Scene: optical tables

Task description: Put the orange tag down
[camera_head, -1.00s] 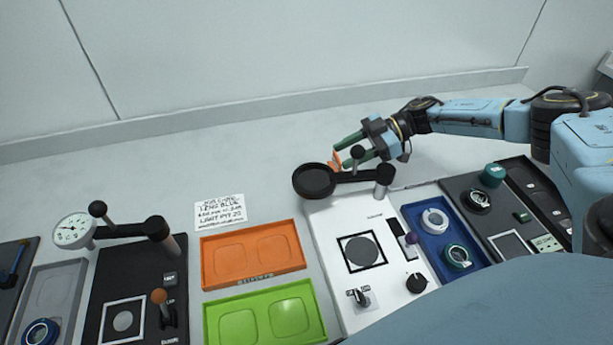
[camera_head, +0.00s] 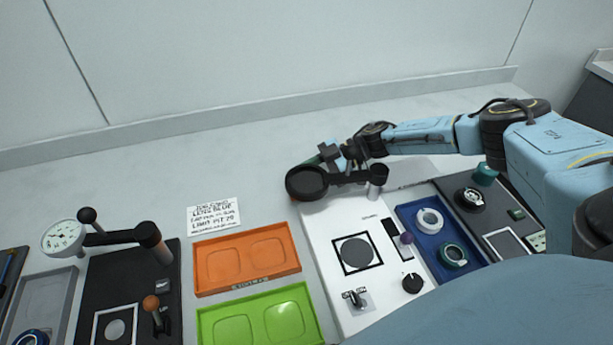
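My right gripper (camera_head: 313,161) is behind the black round head (camera_head: 307,182) of the swing arm on the white station (camera_head: 325,235). Only a bit of a green finger and the dark gripper body show above that arm. The fingertips are hidden, so I cannot tell whether they hold the tag or are open. My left gripper is out of view.
An orange tray (camera_head: 247,288) and a green tray (camera_head: 213,313) lie left of the white station. A written card (camera_head: 213,217) lies behind the orange tray. A blue tray (camera_head: 417,218) with rings is at right. The table behind the card is clear.

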